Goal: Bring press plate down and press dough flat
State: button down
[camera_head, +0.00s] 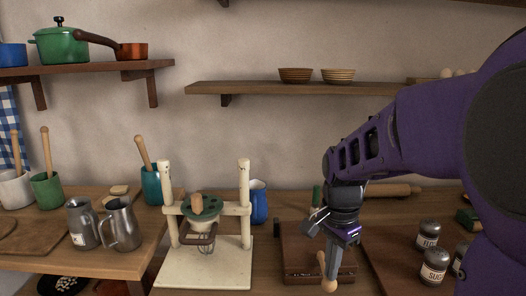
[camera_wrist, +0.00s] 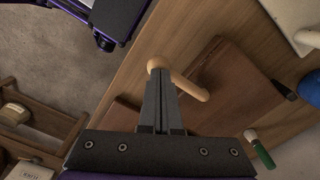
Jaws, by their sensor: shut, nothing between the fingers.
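The press is a pair of brown wooden boards (camera_head: 298,248) on the counter, with a pale wooden lever (camera_wrist: 188,86) ending in a round knob (camera_head: 328,286). The boards (camera_wrist: 240,85) also show in the wrist view. My gripper (camera_head: 332,264) points down at the front of the press. Its fingers (camera_wrist: 158,74) are shut and empty, with their tips at the knob in the wrist view; I cannot tell whether they touch it. No dough is visible. How far the plate is lowered is hard to tell.
A cream two-post stand (camera_head: 204,272) with a green disc is left of the press. Metal jugs (camera_head: 121,225) stand farther left. Labelled shakers (camera_head: 434,266) stand on the right, and a rolling pin (camera_head: 390,190) lies behind. A wall shelf (camera_head: 290,89) runs above.

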notch_tip(320, 180, up, 8)
jog(key=p, duration=0.7)
